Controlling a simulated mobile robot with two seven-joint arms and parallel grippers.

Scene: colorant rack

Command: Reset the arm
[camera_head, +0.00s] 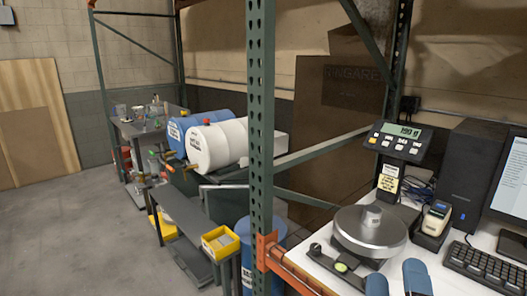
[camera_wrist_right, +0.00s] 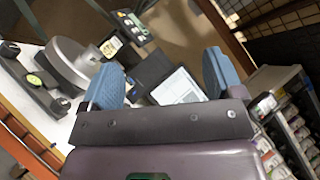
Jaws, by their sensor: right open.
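My right gripper (camera_head: 396,280) shows at the bottom edge of the head view, in front of the white table, with two blue finger pads apart. It also shows in the right wrist view (camera_wrist_right: 163,80), open with nothing between its pads. A scale with a round metal pan (camera_head: 370,236) stands on the table just beyond the gripper, and its pan shows at the upper left of the wrist view (camera_wrist_right: 72,62). My left gripper is not in view.
The scale display (camera_head: 398,138) stands on a post behind the pan. A label printer (camera_head: 436,218), keyboard (camera_head: 485,265) and monitor (camera_head: 510,185) crowd the right. A green rack post (camera_head: 261,120) rises left of the table. White and blue drums (camera_head: 222,143) lie farther left. The floor at left is clear.

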